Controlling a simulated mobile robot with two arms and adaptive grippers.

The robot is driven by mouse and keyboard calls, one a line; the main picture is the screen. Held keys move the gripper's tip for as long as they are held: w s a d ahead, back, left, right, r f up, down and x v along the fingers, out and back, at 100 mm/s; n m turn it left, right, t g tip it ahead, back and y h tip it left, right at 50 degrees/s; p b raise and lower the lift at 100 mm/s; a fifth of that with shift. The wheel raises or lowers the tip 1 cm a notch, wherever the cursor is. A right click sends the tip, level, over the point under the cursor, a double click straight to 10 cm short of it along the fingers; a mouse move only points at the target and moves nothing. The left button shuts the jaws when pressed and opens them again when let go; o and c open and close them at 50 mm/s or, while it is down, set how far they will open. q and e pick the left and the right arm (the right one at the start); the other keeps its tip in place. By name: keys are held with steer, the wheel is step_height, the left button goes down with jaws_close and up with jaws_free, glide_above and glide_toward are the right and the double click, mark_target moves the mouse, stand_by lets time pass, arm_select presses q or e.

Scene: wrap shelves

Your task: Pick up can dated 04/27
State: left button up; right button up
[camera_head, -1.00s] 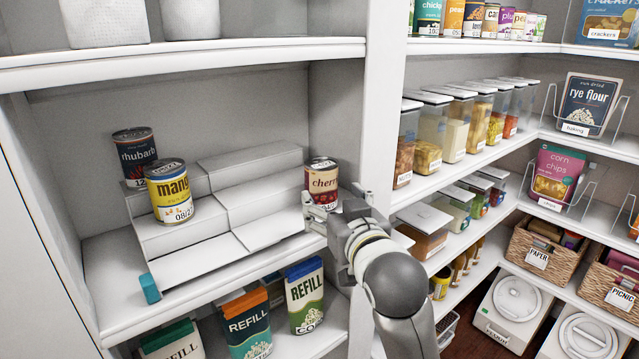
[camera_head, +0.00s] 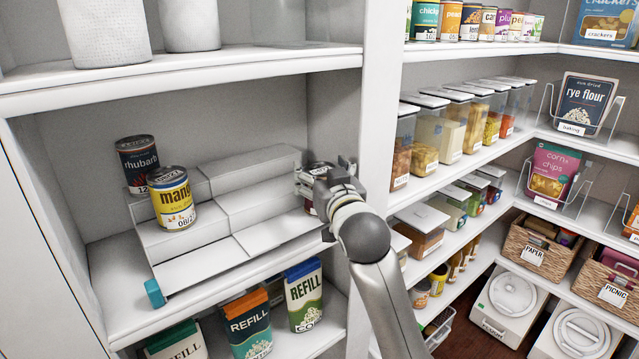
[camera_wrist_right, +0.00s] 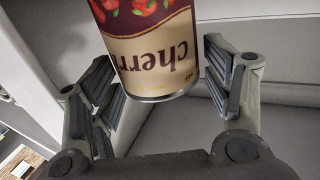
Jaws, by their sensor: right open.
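A cherry can (camera_head: 311,206) stands at the right end of the shelf, mostly hidden behind my right gripper (camera_head: 328,172) in the head view. In the right wrist view the cherry can (camera_wrist_right: 153,55) shows upside down, dark red over cream, between the two open fingers of the right gripper (camera_wrist_right: 160,90). Gaps show on both sides of it. Its date is too unclear to read. A yellow mango can (camera_head: 173,200) stands on the white stepped riser (camera_head: 265,200), its label starting 08/2. A dark rhubarb can (camera_head: 138,165) stands behind it. The left gripper is out of view.
The riser's right part is bare. The shelf wall (camera_head: 345,110) is close to the right of my gripper, and another shelf (camera_head: 200,75) with white rolls is above. Refill packs (camera_head: 303,295) stand below.

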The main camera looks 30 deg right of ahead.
steer(key=shift+x, duration=0.85)
steer(key=c, duration=1.1)
steer(key=shift+o, duration=0.2)
steer(key=shift+r, duration=0.1)
